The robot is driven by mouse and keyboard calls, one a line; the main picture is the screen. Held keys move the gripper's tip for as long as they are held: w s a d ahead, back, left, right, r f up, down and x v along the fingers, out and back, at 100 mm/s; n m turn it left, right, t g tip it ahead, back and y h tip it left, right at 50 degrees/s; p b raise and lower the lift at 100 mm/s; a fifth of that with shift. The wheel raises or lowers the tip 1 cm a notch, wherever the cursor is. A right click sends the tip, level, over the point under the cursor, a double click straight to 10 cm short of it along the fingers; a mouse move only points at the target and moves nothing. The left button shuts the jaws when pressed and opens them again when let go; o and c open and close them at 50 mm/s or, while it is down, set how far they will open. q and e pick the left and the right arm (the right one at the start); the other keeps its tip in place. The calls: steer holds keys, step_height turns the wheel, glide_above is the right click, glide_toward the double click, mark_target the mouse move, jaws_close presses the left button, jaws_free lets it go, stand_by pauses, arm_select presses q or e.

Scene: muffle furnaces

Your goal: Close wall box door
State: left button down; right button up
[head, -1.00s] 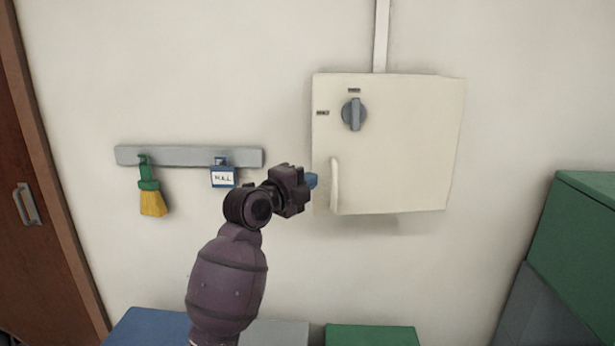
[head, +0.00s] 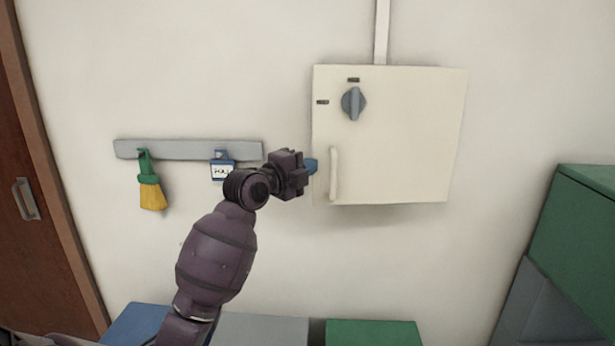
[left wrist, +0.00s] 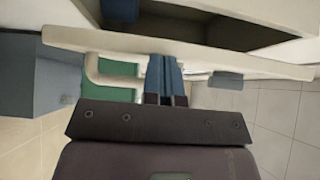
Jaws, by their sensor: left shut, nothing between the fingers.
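The cream wall box door (head: 410,130) faces me in the head view, with a white bar handle (head: 334,174) at its lower left and a grey knob (head: 354,103) at its upper left. In the left wrist view the door (left wrist: 250,62) stands ajar, with a gap to the dark inside of the wall box (left wrist: 200,32). My left gripper (head: 312,166) is at the door's left edge, beside the handle. Its blue fingers (left wrist: 166,80) are shut and empty, close to the door's edge; I cannot tell whether they touch it. My right gripper is not in view.
A grey rail (head: 190,150) with a green and yellow brush (head: 150,185) and a blue-white tag (head: 222,169) is left of the box. Green boxes (head: 580,225) stand at right. Low blocks (head: 370,333) lie below. A brown door (head: 25,200) is far left.

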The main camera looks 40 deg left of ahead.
arm_select(q)
steer(key=shift+h, duration=0.3)
steer(key=w+a+b, duration=0.2)
steer(key=w+a, duration=0.1)
steer(key=shift+w+f, duration=0.1)
steer(key=shift+w, duration=0.1)
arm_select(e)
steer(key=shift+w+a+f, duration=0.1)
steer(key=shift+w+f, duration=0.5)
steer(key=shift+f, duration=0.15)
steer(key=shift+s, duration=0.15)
